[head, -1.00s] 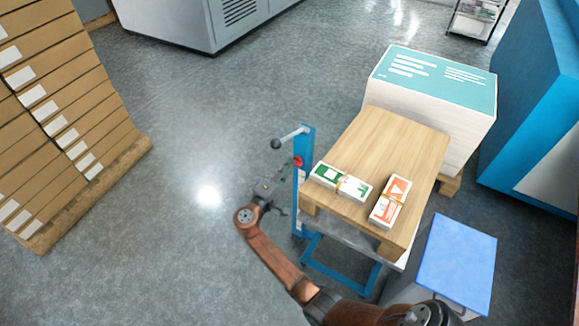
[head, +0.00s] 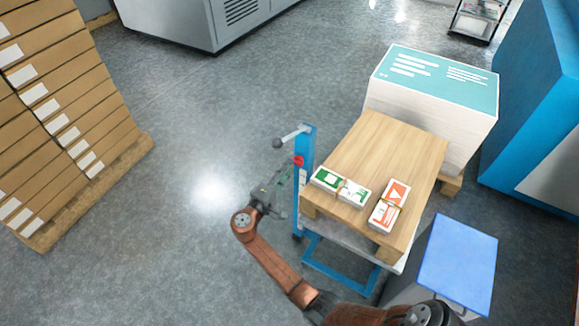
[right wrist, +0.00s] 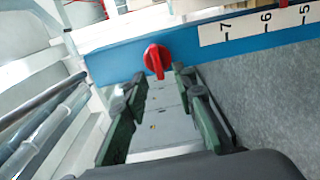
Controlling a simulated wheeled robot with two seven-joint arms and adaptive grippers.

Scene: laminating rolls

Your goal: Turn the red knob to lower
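The red knob (head: 299,161) sits on the blue post of the lift cart, below its lever handle. In the right wrist view the knob (right wrist: 156,60) is on the blue bar, its grip ridge close to upright. My right gripper (right wrist: 160,88) is open, its green-padded fingers spread on both sides below the knob, with nothing between them. The knob appears just beyond the fingertips, and I see no contact. In the head view my right gripper (head: 283,188) is just left of the post, below the knob. My left gripper is not in view.
A scale strip (right wrist: 258,22) with numbers runs beside the knob. The lever handle (head: 290,137) juts left from the post top. The wooden cart top (head: 385,150) carries two banded card stacks. A blue-topped box (head: 457,265) stands at right.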

